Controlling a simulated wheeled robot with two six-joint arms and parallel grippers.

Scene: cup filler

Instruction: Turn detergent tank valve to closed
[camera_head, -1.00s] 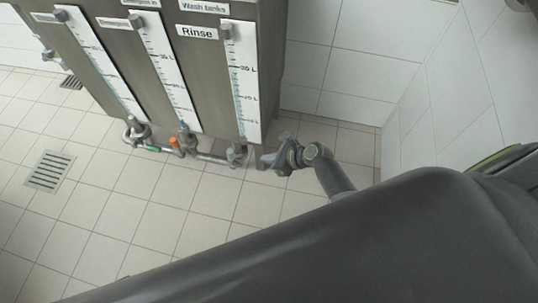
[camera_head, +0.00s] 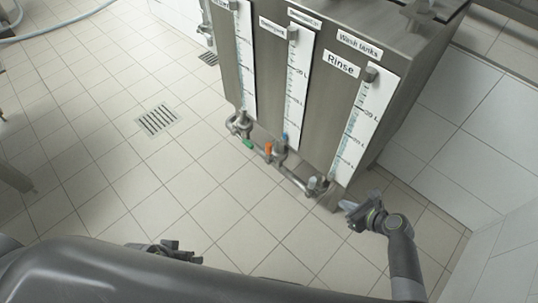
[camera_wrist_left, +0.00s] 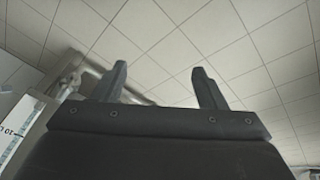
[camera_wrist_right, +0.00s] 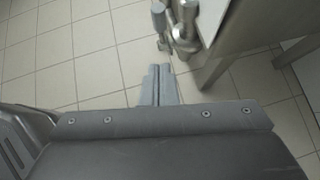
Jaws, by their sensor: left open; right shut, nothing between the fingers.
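The steel tank unit (camera_head: 325,100) has several upright level gauges and a row of small valves at its foot. The middle valve (camera_head: 280,151) shows an orange part and a blue part. A green part (camera_head: 248,143) sits by the left valve, and a grey valve (camera_head: 314,185) is under the "Rinse" gauge. My left gripper (camera_wrist_left: 162,78) is open and empty, low in front.
Tiled floor in front of the unit is clear, with a floor drain (camera_head: 157,119) at left. A white tiled wall (camera_head: 450,120) stands at right. A hose (camera_head: 60,30) lies at the top left. A tank leg (camera_wrist_right: 207,73) stands close right of my right fingers.

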